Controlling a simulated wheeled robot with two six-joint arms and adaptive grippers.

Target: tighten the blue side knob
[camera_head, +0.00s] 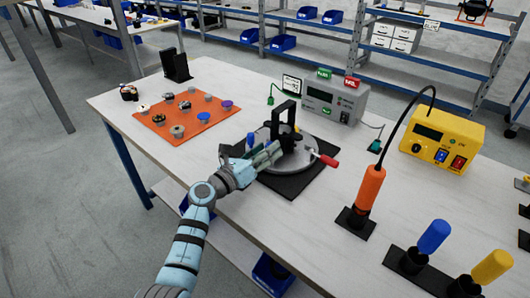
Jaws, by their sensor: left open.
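A small blue knob (250,139) shows at the left side of a black upright bracket (285,112). The bracket stands on a round grey turntable (303,160) with a red handle (327,160), on a black base plate (290,186). My left gripper (274,152) reaches in from the front left, over the turntable, its fingers beside the bracket. It is open, with the blue knob just behind it in the picture. Whether a finger touches the knob or bracket cannot be told. The lower part of the knob is hidden behind the gripper. My right gripper is not in view.
An orange mat (158,127) with several small knobs lies to the left. A grey box with a display (334,100) stands behind. An orange tool (369,189) on a stand, a yellow box (442,138) and blue and yellow handles (434,236) are to the right.

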